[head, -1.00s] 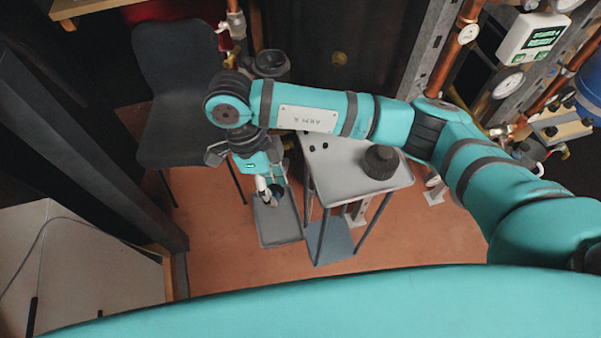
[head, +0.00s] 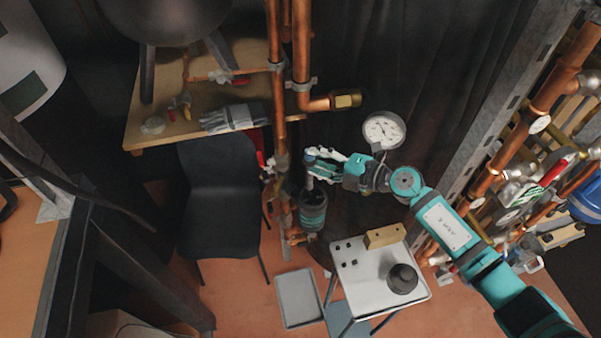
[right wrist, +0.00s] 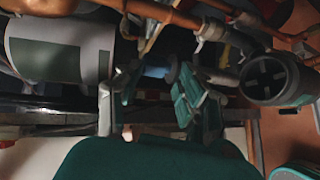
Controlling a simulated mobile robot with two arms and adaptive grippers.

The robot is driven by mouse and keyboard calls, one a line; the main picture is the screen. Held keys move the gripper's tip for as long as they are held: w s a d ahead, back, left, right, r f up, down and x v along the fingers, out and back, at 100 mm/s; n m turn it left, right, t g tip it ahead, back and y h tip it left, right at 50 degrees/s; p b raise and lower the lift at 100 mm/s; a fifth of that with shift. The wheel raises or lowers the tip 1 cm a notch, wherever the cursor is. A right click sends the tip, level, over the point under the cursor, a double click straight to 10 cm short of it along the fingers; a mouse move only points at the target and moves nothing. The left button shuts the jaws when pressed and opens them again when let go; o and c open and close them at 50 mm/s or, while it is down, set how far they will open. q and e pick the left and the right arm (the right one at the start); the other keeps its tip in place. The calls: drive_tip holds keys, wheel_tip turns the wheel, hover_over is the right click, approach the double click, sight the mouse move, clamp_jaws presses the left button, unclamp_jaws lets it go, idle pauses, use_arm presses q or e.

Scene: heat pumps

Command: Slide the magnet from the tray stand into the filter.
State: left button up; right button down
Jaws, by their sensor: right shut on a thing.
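My right gripper (head: 312,163) is shut on the magnet, a slim grey piece (head: 309,181) that shows just below the fingers in the head view. In the right wrist view the gripper (right wrist: 158,72) has a dark disc and a bluish part between its fingers. The filter (head: 313,212), a dark green cylinder on the copper pipework, stands upright just below the gripper. In the right wrist view the filter (right wrist: 277,80) shows its open top with a cross inside, to the right of and apart from the fingers. The pale tray stand (head: 365,301) is lower right. My left gripper is out of view.
A wooden block (head: 385,235) and a dark round cap (head: 402,278) are on the stand. A grey tray (head: 299,298) lies on the floor. Copper pipes (head: 276,90) rise beside the filter, and a pressure gauge (head: 383,130) is close to my wrist. A black chair (head: 220,195) stands left.

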drive_tip(key=shift+w+d+f+m+t, duration=0.35)
drive_tip(key=shift+d+f, duration=0.2)
drive_tip(key=shift+f, duration=0.1)
wheel_tip(320, 180, down, 2)
drive_tip(key=shift+f+b, duration=0.1)
drive_tip(key=shift+b, duration=1.05)
drive_tip(key=shift+s+f, duration=0.1)
drive_tip(key=shift+f, duration=0.05)
drive_tip(key=shift+f, duration=0.1)
drive_tip(key=shift+f+b, duration=0.4)
drive_tip(key=shift+f, duration=0.35)
idle(0.4)
